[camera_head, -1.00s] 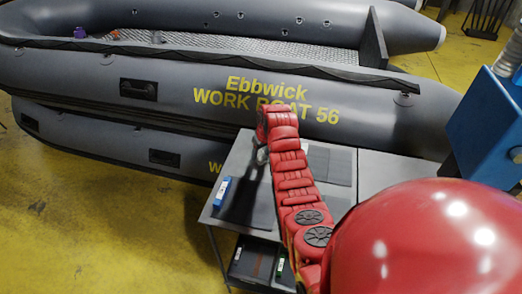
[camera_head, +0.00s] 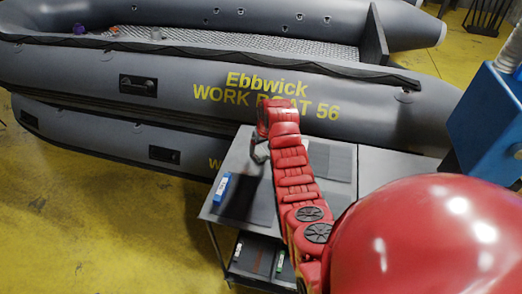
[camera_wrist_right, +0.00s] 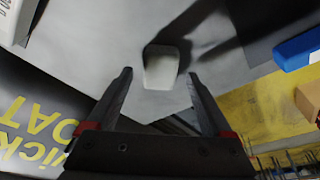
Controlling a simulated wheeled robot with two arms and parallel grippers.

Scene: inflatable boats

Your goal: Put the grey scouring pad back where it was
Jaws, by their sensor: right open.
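A small light grey block (camera_wrist_right: 161,68) with rounded corners, which looks like the scouring pad, lies on the grey table top in the right wrist view. My right gripper (camera_wrist_right: 160,78) is open, with one fingertip on each side of the block and visible gaps between. In the head view my right gripper (camera_head: 260,153) is over the left part of the table (camera_head: 232,160); the block cannot be made out there. My left gripper is not in view.
A blue box (camera_head: 221,187) lies at the table's left edge, beside a dark mat (camera_head: 262,205). Another dark mat (camera_head: 340,162) lies right of my arm. A grey inflatable boat (camera_head: 180,85) stands behind the table. A blue machine (camera_head: 485,115) is at the right.

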